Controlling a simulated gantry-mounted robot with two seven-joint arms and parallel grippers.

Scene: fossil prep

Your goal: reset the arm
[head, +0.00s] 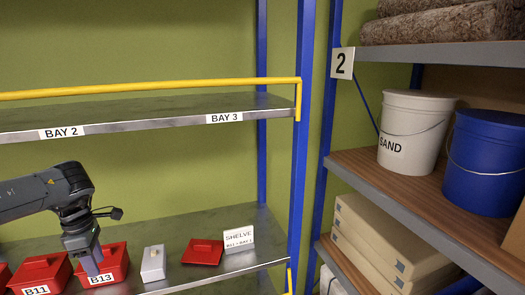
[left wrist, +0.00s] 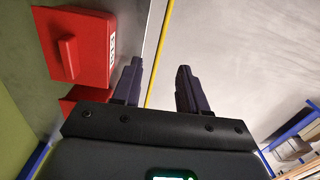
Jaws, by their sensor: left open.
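My left arm comes in from the left in the head view. Its gripper (head: 92,264) points down in front of the red bin labelled B13 (head: 115,262) and hides part of it. In the left wrist view the two dark fingers of the left gripper (left wrist: 159,85) are apart with nothing between them. A red bin (left wrist: 90,45) with a white label lies to the left of the fingers there, outside them. My right gripper is in neither view.
The lower shelf also holds red bin B11 (head: 40,273), a pale box (head: 153,263), a flat red lid-like piece (head: 203,252) and a SHELVE card (head: 239,240). A yellow rail (head: 150,86) edges the upper shelf (head: 160,113), which is bare. Buckets stand on the right rack.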

